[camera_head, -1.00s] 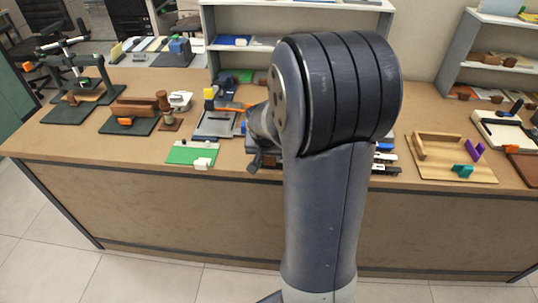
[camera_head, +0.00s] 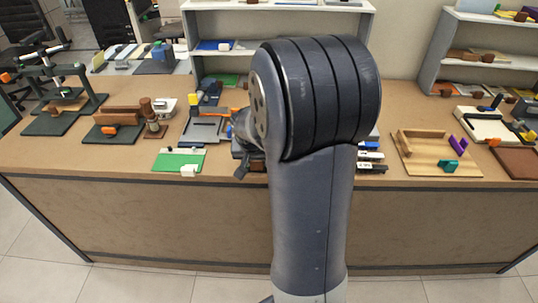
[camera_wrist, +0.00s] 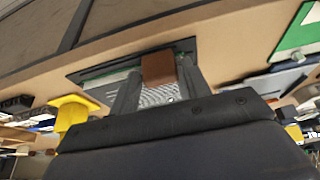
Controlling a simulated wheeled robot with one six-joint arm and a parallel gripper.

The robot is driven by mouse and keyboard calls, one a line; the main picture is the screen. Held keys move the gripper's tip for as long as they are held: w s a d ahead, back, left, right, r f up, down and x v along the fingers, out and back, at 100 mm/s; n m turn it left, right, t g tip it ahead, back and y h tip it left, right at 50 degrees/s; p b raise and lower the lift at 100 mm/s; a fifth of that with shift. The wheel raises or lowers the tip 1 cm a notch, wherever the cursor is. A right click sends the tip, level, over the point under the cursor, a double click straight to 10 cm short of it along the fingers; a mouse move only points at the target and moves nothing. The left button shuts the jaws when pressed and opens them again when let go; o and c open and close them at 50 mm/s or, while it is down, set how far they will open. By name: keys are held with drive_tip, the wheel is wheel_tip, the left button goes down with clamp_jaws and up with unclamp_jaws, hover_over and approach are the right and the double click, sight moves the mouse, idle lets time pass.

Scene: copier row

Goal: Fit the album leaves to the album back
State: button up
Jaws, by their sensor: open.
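My gripper (camera_wrist: 157,88) is open in the wrist view, with its two grey fingers on either side of a brown block (camera_wrist: 158,68). I cannot tell whether the fingers touch the block. The block is at a pale, finely lined flat piece (camera_wrist: 155,97) on a dark and green base (camera_wrist: 100,77), which may be the album parts. I cannot tell the album leaves from the album back. In the head view my arm hides this spot, and only a dark part of the gripper end shows beside the arm.
A green board (camera_head: 180,160) with a white block lies left of my arm. A wooden tray (camera_head: 437,165) with purple and teal pieces lies right. A yellow piece (camera_wrist: 72,112) is close by my gripper in the wrist view. Shelves stand behind; bare counter runs along the front.

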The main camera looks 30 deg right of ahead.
drive_tip(key=shift+r+p, duration=1.8)
drive_tip(key=shift+r, duration=0.7)
drive_tip(key=shift+o, duration=0.2)
drive_tip(key=o, duration=0.5)
drive_tip(key=v, duration=1)
drive_tip(key=shift+s+a+r, duration=0.1)
drive_tip(key=shift+r, duration=0.25)
drive_tip(key=shift+f, duration=0.1)
drive_tip(key=x, duration=1.1)
drive_tip(key=shift+f+b, duration=0.25)
drive_tip(key=shift+b, duration=0.05)
drive_tip(key=shift+f+b, duration=0.45)
drive_tip(key=shift+f, duration=0.1)
